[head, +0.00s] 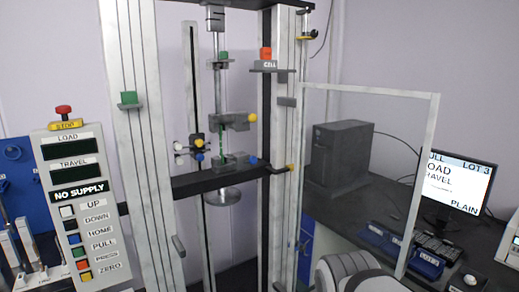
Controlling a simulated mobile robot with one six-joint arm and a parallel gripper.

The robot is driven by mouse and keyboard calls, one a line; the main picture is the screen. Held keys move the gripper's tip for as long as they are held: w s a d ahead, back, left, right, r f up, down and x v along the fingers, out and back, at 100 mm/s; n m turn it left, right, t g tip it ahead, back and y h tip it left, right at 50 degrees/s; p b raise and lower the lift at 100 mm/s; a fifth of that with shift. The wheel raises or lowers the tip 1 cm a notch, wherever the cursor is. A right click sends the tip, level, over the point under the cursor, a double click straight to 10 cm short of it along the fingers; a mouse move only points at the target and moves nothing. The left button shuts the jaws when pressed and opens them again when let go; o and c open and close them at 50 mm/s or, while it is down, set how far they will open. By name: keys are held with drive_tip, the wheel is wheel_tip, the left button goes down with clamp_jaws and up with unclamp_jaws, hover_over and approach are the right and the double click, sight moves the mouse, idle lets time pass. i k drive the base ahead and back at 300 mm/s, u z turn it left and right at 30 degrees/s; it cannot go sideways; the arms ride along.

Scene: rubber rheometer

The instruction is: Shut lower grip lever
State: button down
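The lower grip (236,165) sits in the middle of the tall test frame, just above the dark crossbar, with a green part on it. A blue knob (253,161) stands out at its right side; it looks like the end of the lower grip lever. I cannot tell from here whether the lever is open or shut. The upper grip (232,122) hangs above it, with a yellow knob (252,117) at its right. My gripper is not in view; white rounded links at the bottom right appear to be my arm.
A clear guard panel (368,170) with a pale frame stands open right of the columns. A control panel (75,205) stands left. A monitor (455,185) and black box (340,155) are on the right bench.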

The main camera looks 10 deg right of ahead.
sight(252, 160)
drive_tip(key=z, duration=0.25)
drive_tip(key=i, duration=1)
